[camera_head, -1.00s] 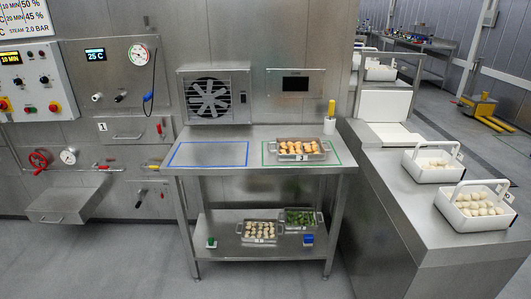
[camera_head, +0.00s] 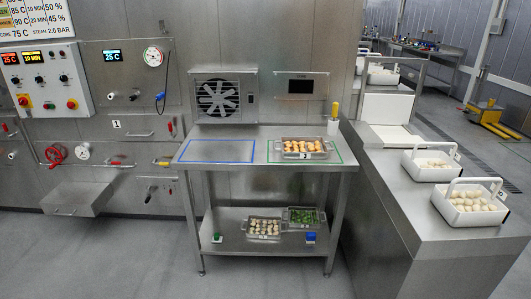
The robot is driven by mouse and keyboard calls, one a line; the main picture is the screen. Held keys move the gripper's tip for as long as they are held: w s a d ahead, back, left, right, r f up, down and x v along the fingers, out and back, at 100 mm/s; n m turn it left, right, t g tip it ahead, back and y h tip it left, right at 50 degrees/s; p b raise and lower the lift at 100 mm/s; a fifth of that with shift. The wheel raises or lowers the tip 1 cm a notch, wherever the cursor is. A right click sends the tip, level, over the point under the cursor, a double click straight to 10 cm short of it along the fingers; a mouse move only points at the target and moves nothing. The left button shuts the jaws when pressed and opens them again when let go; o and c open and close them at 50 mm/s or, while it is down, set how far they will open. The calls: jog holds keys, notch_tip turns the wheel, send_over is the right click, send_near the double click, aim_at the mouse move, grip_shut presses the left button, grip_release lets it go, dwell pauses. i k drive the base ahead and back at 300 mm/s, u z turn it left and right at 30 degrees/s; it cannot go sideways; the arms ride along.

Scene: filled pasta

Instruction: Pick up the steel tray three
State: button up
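The steel tray three (camera_head: 304,156), marked "3" on its front, sits on the steel table's top (camera_head: 232,141). It holds orange-brown pieces and stands inside the green outline (camera_head: 272,161), toward the table's right end. Its side handles look free. My gripper is not in view.
A blue outline (camera_head: 182,162) on the table's left half is empty. The lower shelf (camera_head: 230,243) holds a tray of pale pieces (camera_head: 264,228) and a tray of green pieces (camera_head: 304,216). A counter (camera_head: 415,220) with white carriers (camera_head: 469,204) stands right. Floor in front is clear.

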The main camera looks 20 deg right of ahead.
aim_at(291, 147)
jog(key=u, duration=0.35)
jog(key=k, duration=0.75)
jog(key=z, duration=0.15)
jog(key=i, duration=1.95)
jog(key=u, duration=0.2)
